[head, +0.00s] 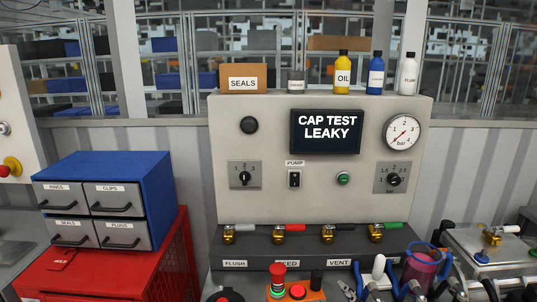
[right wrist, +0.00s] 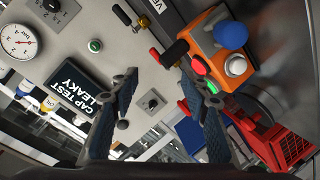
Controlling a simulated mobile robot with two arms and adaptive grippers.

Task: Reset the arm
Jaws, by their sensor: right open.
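My right gripper (right wrist: 165,84) shows in the right wrist view with its two dark fingers spread apart and nothing between them. Beyond the fingers is the grey test panel, seen tilted in that view. My left gripper is in neither view. In the head view the panel (head: 235,200) stands upright at the centre. Its screen (head: 326,132) reads "CAP TEST LEAKY"; the screen also shows in the right wrist view (right wrist: 80,88). A pressure gauge (head: 402,132) is at the panel's upper right. I cannot make out a gripper in the head view.
A blue drawer cabinet (head: 167,190) sits on a red cabinet (head: 172,265) at the left. Valves with coloured handles (head: 290,228) line the panel's base. Bottles (head: 376,75) and a SEALS box (head: 244,78) stand on top. An orange control box (right wrist: 208,45) is close beyond my right fingers.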

